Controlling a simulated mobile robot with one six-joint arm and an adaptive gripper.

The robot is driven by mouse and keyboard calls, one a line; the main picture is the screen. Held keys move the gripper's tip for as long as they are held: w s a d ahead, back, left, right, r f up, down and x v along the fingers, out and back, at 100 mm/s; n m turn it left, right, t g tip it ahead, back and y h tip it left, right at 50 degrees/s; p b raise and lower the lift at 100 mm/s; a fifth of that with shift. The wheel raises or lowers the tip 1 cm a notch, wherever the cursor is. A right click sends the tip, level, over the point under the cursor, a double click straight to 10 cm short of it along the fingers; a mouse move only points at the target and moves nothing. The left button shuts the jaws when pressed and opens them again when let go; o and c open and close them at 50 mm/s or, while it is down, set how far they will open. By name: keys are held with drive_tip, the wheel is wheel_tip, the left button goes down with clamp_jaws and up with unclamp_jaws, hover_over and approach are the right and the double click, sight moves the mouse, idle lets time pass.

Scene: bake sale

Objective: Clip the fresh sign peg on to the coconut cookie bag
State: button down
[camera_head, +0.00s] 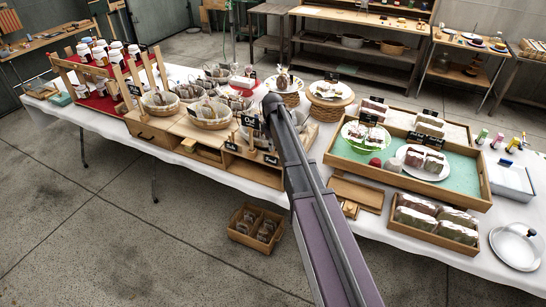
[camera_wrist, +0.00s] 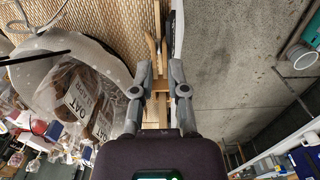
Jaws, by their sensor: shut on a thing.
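My gripper (camera_wrist: 160,75) is shut on a pale wooden peg (camera_wrist: 158,45), which stands between the two fingers in the wrist view. A thin dark and white edge beside the peg may be its sign, seen edge-on; its words cannot be read there. In the head view a small black sign (camera_head: 249,121) shows just left of my arm's end, over the front of the table. Clear cookie bags lie in bowls left of the arm; in the wrist view a bag (camera_wrist: 85,95) with an OAT tag is left of the fingers. I cannot tell which bag is coconut.
Baskets of bags (camera_head: 210,112) crowd the table left of my arm. A red jar rack (camera_head: 72,78) stands farther left. A green-lined tray (camera_head: 345,150) with plates is on the right. A wooden crate (camera_head: 240,238) sits on the floor, with open floor at left.

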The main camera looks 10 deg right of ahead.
sight(272, 156)
drive_tip(key=shift+r, duration=0.1)
drive_tip(key=shift+r+p, duration=2.95)
drive_tip(key=shift+p, duration=0.05)
